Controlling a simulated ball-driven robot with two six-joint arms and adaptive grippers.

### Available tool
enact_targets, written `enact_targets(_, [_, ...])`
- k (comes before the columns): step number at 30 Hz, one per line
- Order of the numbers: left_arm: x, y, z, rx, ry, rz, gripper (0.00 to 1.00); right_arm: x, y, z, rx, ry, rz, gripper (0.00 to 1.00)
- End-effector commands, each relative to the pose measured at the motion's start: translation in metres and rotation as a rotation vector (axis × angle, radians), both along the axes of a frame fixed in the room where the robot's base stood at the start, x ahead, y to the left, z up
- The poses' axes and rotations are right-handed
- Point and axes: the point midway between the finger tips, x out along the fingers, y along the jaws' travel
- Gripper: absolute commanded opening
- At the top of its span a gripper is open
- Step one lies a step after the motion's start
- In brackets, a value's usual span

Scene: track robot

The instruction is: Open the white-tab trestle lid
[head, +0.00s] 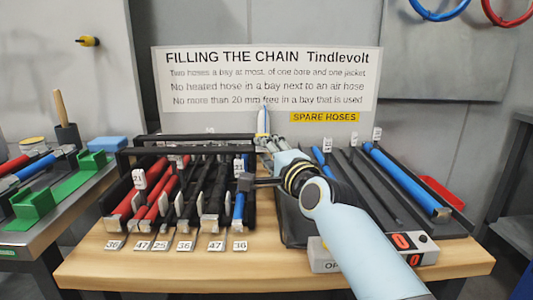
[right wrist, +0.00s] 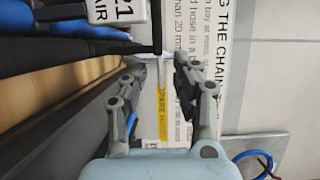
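The black rack (head: 110,203) with narrow bays stands on the wooden bench. Black crossbars (head: 185,151) run over its top, and pale tabs (head: 209,222) show at the bay fronts. I cannot tell which part is the white-tab trestle lid. My right gripper (head: 246,182) reaches in from the right at the rack's right end, by a blue hose (head: 238,207). In the right wrist view its fingers (right wrist: 158,75) are apart with nothing seen held between them; a dark bar and a white "21 AIR" label (right wrist: 117,10) are close beyond. Contact is unclear. My left gripper is not in view.
Red hoses (head: 122,210) lie in the left bays. A dark spare-hose rack (head: 455,226) with a blue hose (head: 405,180) stands right. A sign (head: 267,78) stands behind. Bare wood (head: 160,275) shows in front.

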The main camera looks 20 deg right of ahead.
Motion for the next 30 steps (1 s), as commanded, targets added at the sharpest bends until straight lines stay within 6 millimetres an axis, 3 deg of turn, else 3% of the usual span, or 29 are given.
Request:
enact_targets(4, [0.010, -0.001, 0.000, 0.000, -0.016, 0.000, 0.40, 0.005, 0.001, 0.000, 0.000, 0.000, 0.000, 0.29])
enact_targets(10, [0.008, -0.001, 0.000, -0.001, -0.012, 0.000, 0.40, 0.005, 0.001, 0.000, -0.001, 0.000, 0.000, 0.29])
enact_targets(17, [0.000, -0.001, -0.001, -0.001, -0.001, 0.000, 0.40, 0.005, 0.001, 0.000, -0.001, 0.000, 0.000, 0.00])
enact_targets(30, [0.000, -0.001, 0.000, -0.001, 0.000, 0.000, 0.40, 0.005, 0.001, 0.000, -0.002, 0.002, 0.000, 0.00])
